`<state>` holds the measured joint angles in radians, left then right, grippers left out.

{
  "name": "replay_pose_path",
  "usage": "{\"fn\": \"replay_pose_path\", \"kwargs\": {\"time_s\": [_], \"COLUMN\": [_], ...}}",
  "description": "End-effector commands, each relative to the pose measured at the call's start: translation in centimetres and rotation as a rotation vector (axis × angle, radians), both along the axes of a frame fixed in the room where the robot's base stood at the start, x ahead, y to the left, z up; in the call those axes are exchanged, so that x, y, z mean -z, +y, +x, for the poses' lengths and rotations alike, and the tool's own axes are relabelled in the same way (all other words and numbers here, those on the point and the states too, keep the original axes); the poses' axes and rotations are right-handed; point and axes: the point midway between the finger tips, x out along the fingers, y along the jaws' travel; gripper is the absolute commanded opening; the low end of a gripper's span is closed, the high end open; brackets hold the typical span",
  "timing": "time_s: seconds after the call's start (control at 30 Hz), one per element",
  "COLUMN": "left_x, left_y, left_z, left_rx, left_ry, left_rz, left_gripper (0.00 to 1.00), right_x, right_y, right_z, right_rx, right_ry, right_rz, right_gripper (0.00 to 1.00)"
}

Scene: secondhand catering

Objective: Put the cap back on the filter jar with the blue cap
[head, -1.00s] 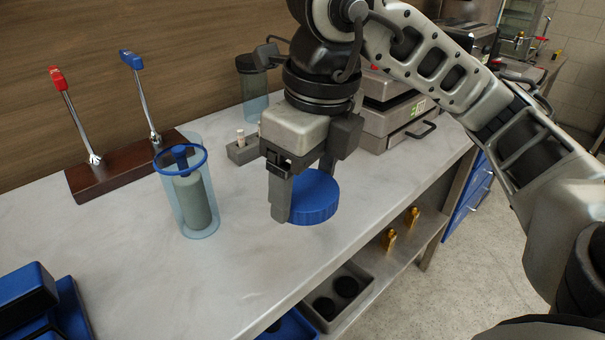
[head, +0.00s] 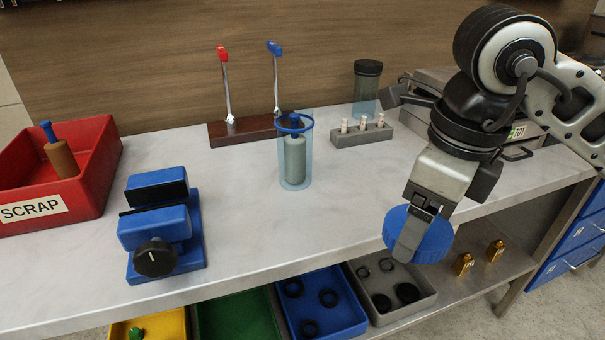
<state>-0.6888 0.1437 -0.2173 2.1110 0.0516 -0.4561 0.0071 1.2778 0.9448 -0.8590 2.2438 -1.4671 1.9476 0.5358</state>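The filter jar (head: 296,165) is a clear bluish cylinder standing upright on the counter, with a blue ring at its open top. A grey filter cartridge with a blue top stands inside it. The blue cap (head: 432,243) is a round ribbed disc, held tilted near the counter's front edge, to the right of and nearer than the jar. My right gripper (head: 411,240) is shut on the cap; one finger shows across it and the other is mostly hidden. My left gripper is not in view.
A blue vise (head: 160,228) and a red scrap bin (head: 95,190) stand left on the counter (head: 340,215). Behind the jar are a lever stand (head: 240,132), a grey block with small vials (head: 350,138) and a black-capped jar (head: 367,85). Trays (head: 325,308) sit on the lower shelf.

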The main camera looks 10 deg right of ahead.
Motion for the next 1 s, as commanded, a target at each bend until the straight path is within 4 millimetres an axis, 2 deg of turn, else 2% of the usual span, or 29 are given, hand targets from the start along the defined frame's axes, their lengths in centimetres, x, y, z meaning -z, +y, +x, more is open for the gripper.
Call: {"fn": "replay_pose_path", "kwargs": {"time_s": [0.27, 0.37, 0.8, 1.0], "left_x": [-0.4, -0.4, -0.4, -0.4], "left_y": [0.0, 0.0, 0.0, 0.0], "left_z": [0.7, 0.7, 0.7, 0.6], "left_rx": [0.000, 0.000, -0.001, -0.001], "left_ry": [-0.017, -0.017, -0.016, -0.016], "left_rz": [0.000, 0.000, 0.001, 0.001], "left_gripper": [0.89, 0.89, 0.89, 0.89], "right_x": [1.9, 2.9, 9.7, 12.2], "right_y": [0.5, 0.7, 1.4, 1.4], "right_z": [1.2, 1.8, 4.5, 5.1], "right_rx": [-0.398, -0.602, -1.815, -2.232], "right_ry": [0.007, 0.006, 0.001, 0.001], "right_rz": [-0.001, -0.001, -0.003, -0.002], "right_gripper": [0.53, 0.53, 0.53, 0.53]}}
